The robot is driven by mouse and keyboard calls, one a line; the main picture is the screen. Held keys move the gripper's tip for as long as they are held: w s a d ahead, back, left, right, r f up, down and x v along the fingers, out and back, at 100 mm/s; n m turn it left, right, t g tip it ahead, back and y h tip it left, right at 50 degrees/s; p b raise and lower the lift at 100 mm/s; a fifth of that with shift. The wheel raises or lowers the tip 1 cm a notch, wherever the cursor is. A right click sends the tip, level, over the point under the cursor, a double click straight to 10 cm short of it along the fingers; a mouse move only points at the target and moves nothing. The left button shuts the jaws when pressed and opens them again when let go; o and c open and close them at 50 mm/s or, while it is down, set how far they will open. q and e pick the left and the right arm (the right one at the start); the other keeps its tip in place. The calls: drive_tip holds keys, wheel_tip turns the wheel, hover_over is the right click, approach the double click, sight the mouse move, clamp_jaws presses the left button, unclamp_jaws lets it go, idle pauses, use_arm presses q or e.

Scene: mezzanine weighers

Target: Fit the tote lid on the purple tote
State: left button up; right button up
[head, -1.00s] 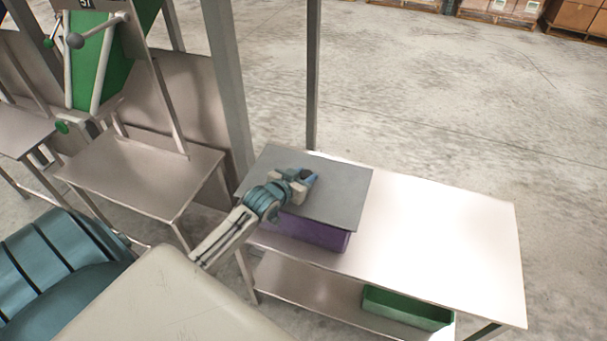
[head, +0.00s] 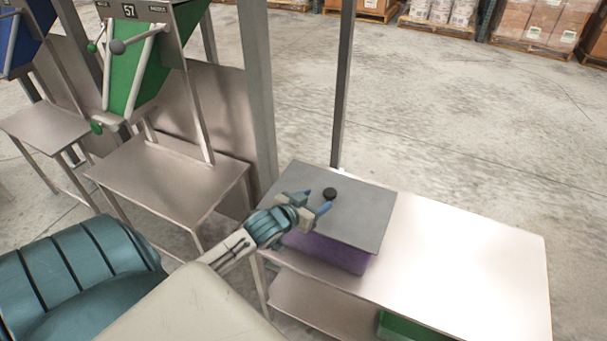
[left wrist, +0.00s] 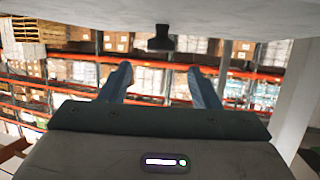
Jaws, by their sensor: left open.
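The grey tote lid (head: 350,213) lies over the purple tote (head: 335,252) on the metal table. It covers the tote's top and overhangs it; whether it is seated all round I cannot tell. Its black knob (head: 330,193) stands up, free of the fingers. My left gripper (head: 315,200) is open and empty, just above the lid and short of the knob. In the left wrist view the knob (left wrist: 160,40) shows beyond the open fingers (left wrist: 160,72), under the pale lid surface (left wrist: 90,17). My right gripper is not in view.
The table top (head: 470,265) is bare to the right of the tote. A green tote (head: 400,327) sits on the shelf below. A grey post (head: 258,110) and a weigher with a green chute (head: 135,70) stand to the left.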

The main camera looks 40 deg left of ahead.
use_arm(q)
drive_tip(key=shift+v, duration=2.75)
drive_tip(key=s+d+f+g, duration=0.3)
drive_tip(key=s+g, duration=0.1)
drive_tip(key=s, duration=0.3)
drive_tip(key=s+d+f+m+g, duration=0.1)
drive_tip(key=s+d+f+g, duration=0.2)
drive_tip(key=s, duration=0.4)
drive_tip(key=s+d+f+g, duration=0.3)
drive_tip(key=s+g, duration=0.1)
drive_tip(key=s, duration=0.3)
wheel_tip(320, 180, down, 29)
drive_tip(key=a+y+b, duration=0.1)
drive_tip(key=a, duration=0.2)
drive_tip(key=s+f+g+b, duration=0.1)
drive_tip(key=s+f, duration=1.6)
drive_tip(key=f, duration=0.3)
drive_tip(key=shift+s+a+f+n+g, duration=0.25)
drive_tip(key=shift+a+f+n+g, duration=0.1)
drive_tip(key=shift+a+g, duration=0.1)
